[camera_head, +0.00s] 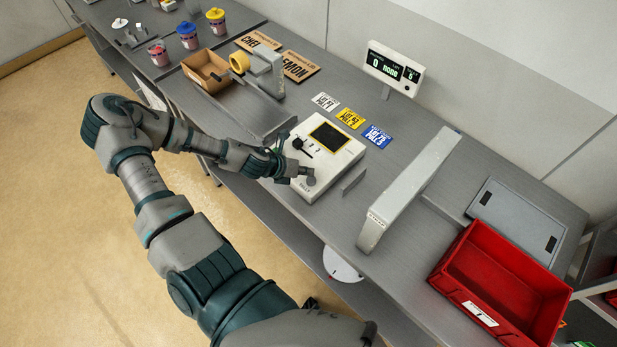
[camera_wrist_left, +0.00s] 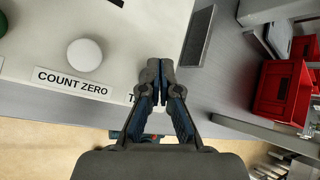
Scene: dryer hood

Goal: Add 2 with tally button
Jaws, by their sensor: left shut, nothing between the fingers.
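A white control box (camera_head: 347,160) with a dark screen (camera_head: 329,136) stands on the grey bench; its front label seems to read TALLY. My left gripper (camera_head: 306,176) is shut and empty at the box's front corner. In the left wrist view its fingertips (camera_wrist_left: 160,68) cover the spot above a label starting with "T" (camera_wrist_left: 131,98); the tally button is hidden there, and I cannot tell whether they touch it. A white round button (camera_wrist_left: 85,53) sits above the COUNT ZERO label (camera_wrist_left: 73,84), left of the fingers. My right gripper is not in view.
A wall display (camera_head: 392,70) shows 0, "none" and a small number that looks like 6. White, yellow and blue lot cards (camera_head: 351,118) lie behind the box. A grey hood-like bar (camera_head: 410,188) and red bin (camera_head: 497,285) stand right; a tape dispenser (camera_head: 262,72) stands left.

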